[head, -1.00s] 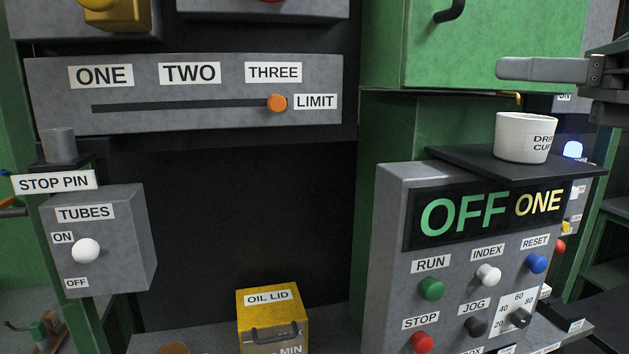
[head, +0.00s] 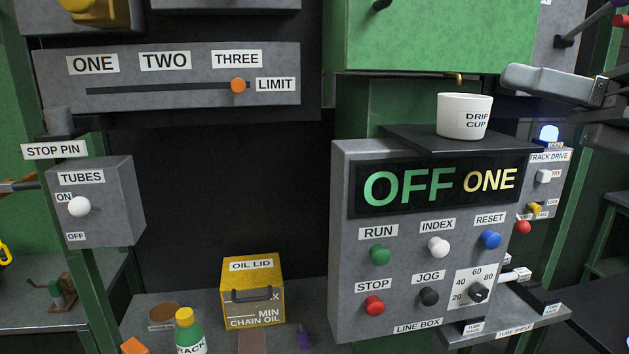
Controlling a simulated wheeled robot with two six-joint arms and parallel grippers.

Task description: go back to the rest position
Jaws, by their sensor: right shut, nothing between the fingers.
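My right gripper (head: 522,80) comes in from the right edge, above and to the right of the white drip cup (head: 465,117). It is shut, with nothing held in its fingers, and looks clear of the cup. The cup stands upright on a dark shelf (head: 420,138) on top of the line box (head: 345,240). My left gripper is not in the picture.
A green cabinet (head: 430,35) hangs above the cup, left of my right gripper. A yellow oil box (head: 252,300) and a green bottle (head: 190,335) stand on the lower bench. The grey tubes box (head: 110,215) is at left.

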